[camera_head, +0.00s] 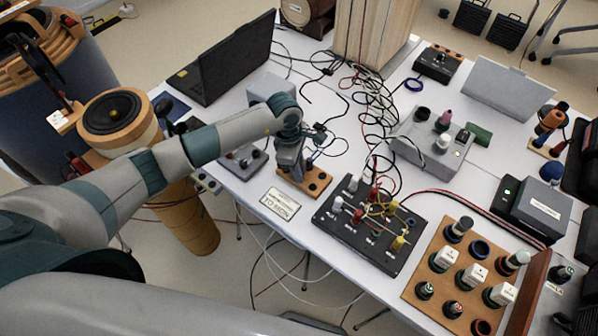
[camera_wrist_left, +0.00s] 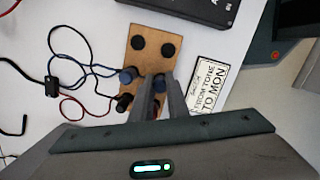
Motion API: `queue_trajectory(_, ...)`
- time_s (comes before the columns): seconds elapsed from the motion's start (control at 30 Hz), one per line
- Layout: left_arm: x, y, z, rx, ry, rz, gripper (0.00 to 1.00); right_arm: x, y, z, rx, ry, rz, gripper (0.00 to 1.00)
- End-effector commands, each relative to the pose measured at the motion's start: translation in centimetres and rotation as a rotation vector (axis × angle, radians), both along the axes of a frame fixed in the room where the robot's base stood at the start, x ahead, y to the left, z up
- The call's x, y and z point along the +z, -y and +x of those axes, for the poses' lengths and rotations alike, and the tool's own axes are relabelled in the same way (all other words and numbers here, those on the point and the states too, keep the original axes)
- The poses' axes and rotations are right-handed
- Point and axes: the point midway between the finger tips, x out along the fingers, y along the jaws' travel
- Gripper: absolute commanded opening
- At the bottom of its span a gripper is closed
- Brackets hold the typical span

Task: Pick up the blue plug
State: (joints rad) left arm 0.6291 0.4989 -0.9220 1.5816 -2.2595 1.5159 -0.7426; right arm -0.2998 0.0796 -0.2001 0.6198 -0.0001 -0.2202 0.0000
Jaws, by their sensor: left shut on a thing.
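My left gripper (camera_head: 293,168) points down over a small wooden socket board (camera_head: 305,184) near the table's front edge. A second dark blue plug (camera_wrist_left: 128,75) with a blue cable stands just left of the fingers. Two empty black sockets show on the board's far side. My right gripper is in neither view.
A printed sign (camera_head: 280,204) lies beside the board. A black panel with coloured plugs (camera_head: 368,238) stands to the right, with a wooden plug board (camera_head: 440,285) beyond it. An open laptop (camera_head: 225,62) is behind my arm. Loose cables cross the table behind the board.

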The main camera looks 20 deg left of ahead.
Motion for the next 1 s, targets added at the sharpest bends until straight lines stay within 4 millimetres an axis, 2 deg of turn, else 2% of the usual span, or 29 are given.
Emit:
queue_trajectory(0.23, 1.1, 0.0, 0.1, -0.002, 0.003, -0.002, 0.0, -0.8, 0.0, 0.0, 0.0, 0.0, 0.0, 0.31)
queue_trajectory(0.43, 3.9, 0.0, 0.2, -0.003, 0.008, -0.001, 0.0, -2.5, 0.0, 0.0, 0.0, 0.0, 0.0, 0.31)
queue_trajectory(0.7, 6.9, 4.4, -3.0, -0.007, 0.005, -0.004, 0.0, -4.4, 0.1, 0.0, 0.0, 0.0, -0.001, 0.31)
queue_trajectory(1.0, 9.9, 8.3, -5.7, -0.004, 0.004, -0.002, 0.0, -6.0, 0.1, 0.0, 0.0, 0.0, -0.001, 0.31)
